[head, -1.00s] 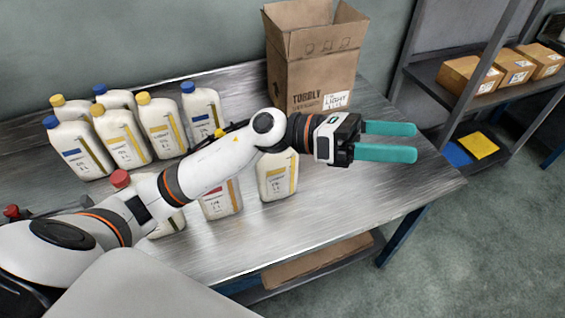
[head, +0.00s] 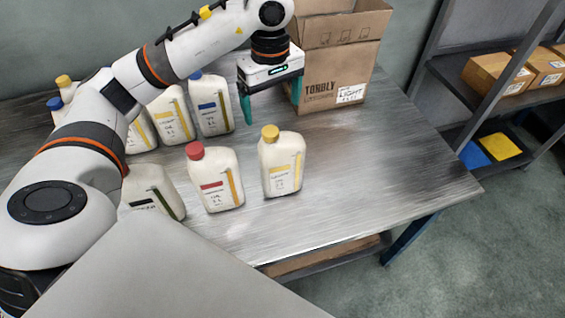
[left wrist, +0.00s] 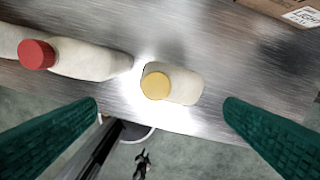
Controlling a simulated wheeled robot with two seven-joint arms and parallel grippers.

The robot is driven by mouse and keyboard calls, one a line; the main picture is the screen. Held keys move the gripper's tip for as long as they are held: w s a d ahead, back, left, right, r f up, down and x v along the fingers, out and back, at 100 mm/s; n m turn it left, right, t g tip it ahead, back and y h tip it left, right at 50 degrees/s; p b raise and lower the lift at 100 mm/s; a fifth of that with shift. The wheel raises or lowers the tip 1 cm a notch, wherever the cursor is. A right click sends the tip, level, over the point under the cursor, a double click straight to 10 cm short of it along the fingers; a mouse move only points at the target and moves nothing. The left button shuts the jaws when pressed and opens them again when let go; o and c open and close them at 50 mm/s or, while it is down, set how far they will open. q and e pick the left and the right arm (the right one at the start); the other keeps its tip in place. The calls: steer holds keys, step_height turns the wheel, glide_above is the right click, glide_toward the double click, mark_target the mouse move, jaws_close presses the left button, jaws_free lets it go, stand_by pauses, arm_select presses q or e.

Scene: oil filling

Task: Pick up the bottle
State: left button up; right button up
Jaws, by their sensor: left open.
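Several white bottles stand upright on the metal table. A yellow-capped bottle (head: 282,165) is at the right end of the front group, with a red-capped bottle (head: 215,180) just left of it. My left gripper (head: 270,108) is open and empty, pointing down above and behind the yellow-capped bottle. In the left wrist view, the yellow-capped bottle (left wrist: 172,85) shows from above, between the two teal fingers (left wrist: 160,125) but apart from them. The red-capped bottle also shows at the left there (left wrist: 85,60). My right gripper is not in view.
More bottles, such as a blue-labelled one (head: 210,105), stand behind at the left, partly hidden by my arm. An open cardboard box (head: 335,75) stands at the back. The table's right part (head: 400,170) is clear. A shelf (head: 450,80) holds boxes at the right.

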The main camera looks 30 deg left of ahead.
mark_target(275, 131)
arm_select(q)
step_height(275, 131, down, 4)
steer(key=shift+r+p, duration=0.1)
steer(key=shift+p, duration=0.3)
steer(key=shift+w+f, duration=0.1)
steer(key=shift+f, duration=0.15)
steer(key=f, duration=0.1)
steer(key=f+p, duration=0.1)
steer(key=f, duration=0.1)
steer(key=f+p, duration=0.1)
steer(key=shift+w+f, duration=0.2)
steer(key=shift+w, duration=0.05)
steer(key=shift+f, duration=0.2)
steer(key=shift+d, duration=0.1)
steer(key=c, duration=0.9)
steer(key=shift+s, duration=0.2)
steer(key=c, duration=0.8)
